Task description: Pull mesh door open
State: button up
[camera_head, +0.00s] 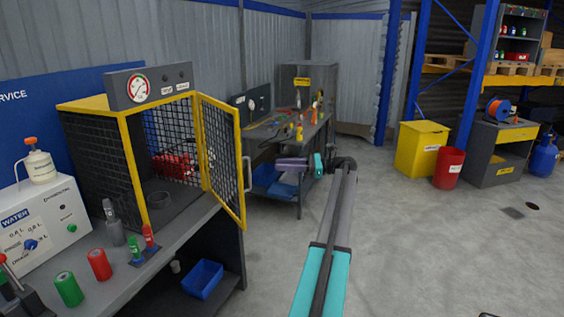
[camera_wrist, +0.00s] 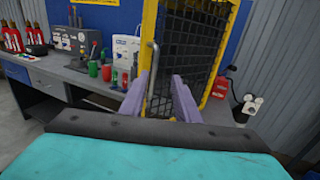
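The mesh door (camera_head: 222,158), a yellow frame with black mesh, stands swung out from the front of the yellow-framed cage (camera_head: 93,152), leaving its opening uncovered. Its vertical grey handle (camera_head: 247,173) is on the door's free edge. My gripper (camera_head: 283,164) is to the right of the handle, apart from it in the head view. In the wrist view, my two purple fingers (camera_wrist: 163,80) are spread with a gap. The door (camera_wrist: 188,58) is ahead of them, and its handle (camera_wrist: 152,70) appears near the left fingertip. I see nothing held.
A pressure gauge (camera_head: 138,88) tops the cage. The bench (camera_head: 172,240) holds red and green cylinders and a white water unit (camera_head: 42,222). A tool table (camera_head: 292,150) stands behind my gripper. The floor (camera_head: 430,240) at right is largely clear.

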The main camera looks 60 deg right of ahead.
jog(key=shift+s+d+r+p, duration=0.15)
jog(key=shift+s+p, duration=0.2)
jog(key=shift+p, duration=0.4)
jog(key=shift+s, duration=0.2)
jog(key=shift+f, duration=0.2)
